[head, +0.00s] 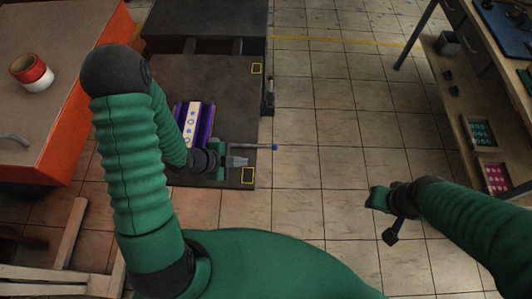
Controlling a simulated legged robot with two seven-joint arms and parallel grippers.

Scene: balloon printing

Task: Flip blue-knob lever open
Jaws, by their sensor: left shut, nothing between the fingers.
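The lever is a thin grey rod (255,146) with a small blue knob (275,147) at its right end. It sticks out sideways past the right edge of the dark machine (225,90), over the floor. My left gripper (237,161) is shut and empty, just below the left part of the rod. Whether it touches the rod cannot be told. The rod's left end is hidden near my gripper. My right gripper (374,200) is over the open floor, well right of the knob; its fingers are too small and dark to read.
A purple and white holder with star patterns (194,122) sits on the machine, partly behind my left arm. A workbench (480,100) stands right. Tiled floor between is clear.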

